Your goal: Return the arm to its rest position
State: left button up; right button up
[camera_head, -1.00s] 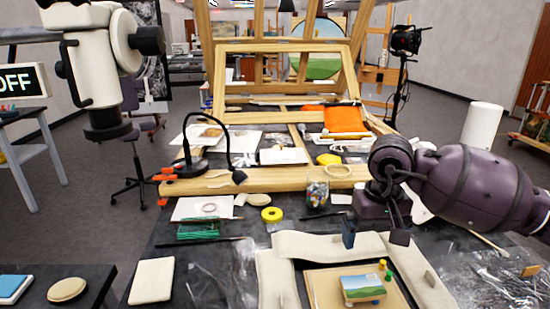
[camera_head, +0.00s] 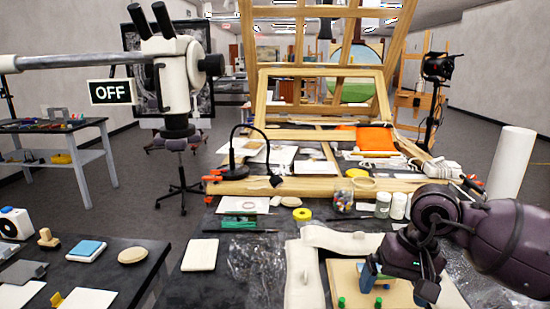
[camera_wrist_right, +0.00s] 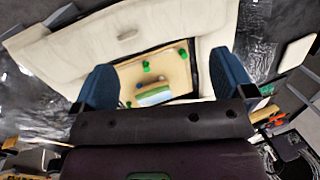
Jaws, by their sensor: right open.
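My right gripper (camera_head: 398,282) is open and empty, fingers pointing down above the wooden board (camera_head: 345,273). The right wrist view shows the two blue-tipped fingers (camera_wrist_right: 165,85) spread wide, with the small landscape fragment (camera_wrist_right: 153,96) below and between them. The fragment lies on the board (camera_wrist_right: 178,70) with green pegs (camera_wrist_right: 146,66) around it. A clear gap seems to separate fingers and board. In the head view the gripper hides most of the fragment. The right arm reaches in from the right edge. My left gripper is not in view.
Pale padded cushions (camera_head: 305,275) border the board. Glass jars (camera_head: 383,205), a yellow tape roll (camera_head: 302,214) and a black lamp (camera_head: 238,165) stand behind. A white cylinder (camera_head: 513,165) stands right.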

jog(key=s+a+r+m+t+y, duration=0.1)
jog(key=s+a+r+m+y, duration=0.15)
jog(key=a+m+y, duration=0.5)
jog(key=s+a+r+m+t+y, duration=0.1)
jog(key=s+a+r+m+y, duration=0.15)
jog(key=a+m+y, duration=0.5)
jog(key=w+d+m+t+h, duration=0.3)
jog(key=d+m+t+h, duration=0.35)
jog(key=m+t, duration=1.35)
jog(key=s+d+f+m+g+h, duration=0.25)
jog(key=d+f+m+h, duration=0.4)
jog(key=m, duration=0.55)
jog(key=s+d+f+m+g+h, duration=0.2)
jog(key=d+f+m+g+h, duration=0.35)
jog(key=m, duration=0.55)
jog(key=s+d+f+m+g, duration=0.1)
jog(key=s+f+m+g, duration=0.55)
jog(key=s, duration=0.45)
jog(key=s+d+f+m+g, duration=0.2)
jog(key=s+f+m+g, duration=0.35)
jog(key=s+f, duration=0.35)
jog(key=w+f+t, duration=0.7)
jog(key=t, duration=0.2)
jog(key=shift+w+a+f, duration=0.15)
jog(key=shift+w+f, duration=0.1)
jog(key=shift+f, duration=0.15)
